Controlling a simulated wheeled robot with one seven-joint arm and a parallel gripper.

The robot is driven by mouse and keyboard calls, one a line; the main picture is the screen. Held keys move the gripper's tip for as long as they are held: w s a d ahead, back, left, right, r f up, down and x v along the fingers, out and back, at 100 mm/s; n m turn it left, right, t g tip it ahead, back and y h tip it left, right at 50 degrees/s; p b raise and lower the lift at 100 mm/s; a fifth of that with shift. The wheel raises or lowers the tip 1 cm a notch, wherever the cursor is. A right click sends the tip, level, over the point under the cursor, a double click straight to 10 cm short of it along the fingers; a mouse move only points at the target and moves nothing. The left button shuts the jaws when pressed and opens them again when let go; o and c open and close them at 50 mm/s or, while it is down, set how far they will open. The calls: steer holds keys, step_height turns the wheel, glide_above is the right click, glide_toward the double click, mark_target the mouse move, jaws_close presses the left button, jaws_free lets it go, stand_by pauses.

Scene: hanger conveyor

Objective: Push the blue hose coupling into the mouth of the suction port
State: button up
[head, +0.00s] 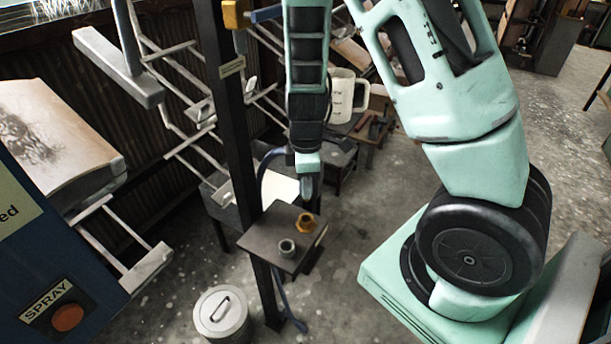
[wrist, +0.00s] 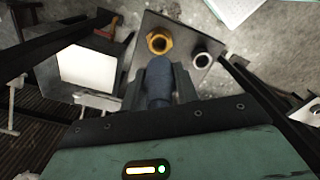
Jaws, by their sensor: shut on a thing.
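My gripper (head: 307,170) is shut on the blue hose coupling (wrist: 158,78), which shows between the two fingers in the wrist view. In the head view the coupling (head: 306,187) hangs below the gripper, above the back part of a small dark plate (head: 262,239). Two round, open-mouthed fittings stand on this plate: a brass-yellow one (head: 305,222) and a grey one (head: 287,247). They also show in the wrist view, the yellow one (wrist: 159,41) just beyond the coupling's end and the grey one (wrist: 202,59) to its right. I cannot read which is the suction port. The coupling appears apart from both.
A dark post (head: 238,130) rises close beside the plate, with a blue hose (head: 264,172) by it. A lidded can (head: 221,314) stands on the floor below. A white jug (head: 345,95) is behind the gripper. Hanger racks (head: 190,150) fill the left.

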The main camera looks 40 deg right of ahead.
steer(key=shift+d+f, duration=0.1)
steer(key=shift+f, duration=0.1)
steer(key=shift+f+b, duration=2.65)
steer(key=shift+f, duration=0.1)
steer(key=shift+f+b, duration=1.75)
steer(key=shift+b, duration=0.05)
steer(key=o, duration=0.7)
steer(key=o, duration=0.6)
steer(key=shift+c, duration=0.2)
step_height(320, 180, up, 18)
steer(key=p, duration=0.3)
steer(key=shift+f, duration=0.25)
